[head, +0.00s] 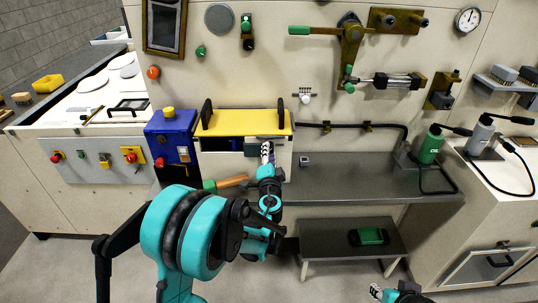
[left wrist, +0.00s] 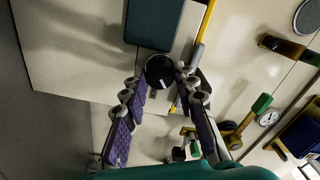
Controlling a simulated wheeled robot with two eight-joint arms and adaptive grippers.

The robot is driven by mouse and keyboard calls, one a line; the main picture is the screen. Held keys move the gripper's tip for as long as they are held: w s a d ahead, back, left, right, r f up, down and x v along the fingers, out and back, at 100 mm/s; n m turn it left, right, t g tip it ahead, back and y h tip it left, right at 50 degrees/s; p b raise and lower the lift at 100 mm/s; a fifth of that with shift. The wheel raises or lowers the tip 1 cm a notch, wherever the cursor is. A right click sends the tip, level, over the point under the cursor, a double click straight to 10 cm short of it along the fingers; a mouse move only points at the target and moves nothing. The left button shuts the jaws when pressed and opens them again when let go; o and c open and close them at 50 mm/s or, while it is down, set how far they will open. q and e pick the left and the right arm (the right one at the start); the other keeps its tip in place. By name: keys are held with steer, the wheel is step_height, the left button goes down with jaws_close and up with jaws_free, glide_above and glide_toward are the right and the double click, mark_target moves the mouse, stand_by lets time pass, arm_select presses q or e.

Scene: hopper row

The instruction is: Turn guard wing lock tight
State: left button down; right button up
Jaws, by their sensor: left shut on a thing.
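The yellow guard (head: 242,123) spans the machine between two black brackets. My left gripper (head: 266,153) reaches up to the panel just under the guard's right part. In the left wrist view, its two purple-padded fingers (left wrist: 158,84) are on either side of a round black knob (left wrist: 159,70), which I take for the wing lock, and are shut on it. Any wings on the knob cannot be made out, and in the head view my fingers hide it. A dark grey-green block (left wrist: 154,24) sits right beside the knob. My right gripper (head: 377,291) shows only partly at the bottom edge; its opening is unclear.
A blue box (head: 171,145) with a red button stands left of the guard. A wooden-handled tool (head: 226,183) lies below my left gripper. The grey bench (head: 350,183) to the right is mostly clear. A low table (head: 340,235) holds a green item.

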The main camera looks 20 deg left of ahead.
arm_select(q)
steer(key=shift+m+b, duration=0.3)
steer(key=shift+m, duration=3.5)
steer(key=c, duration=1.2)
jaws_free()
steer(key=v, duration=1.2)
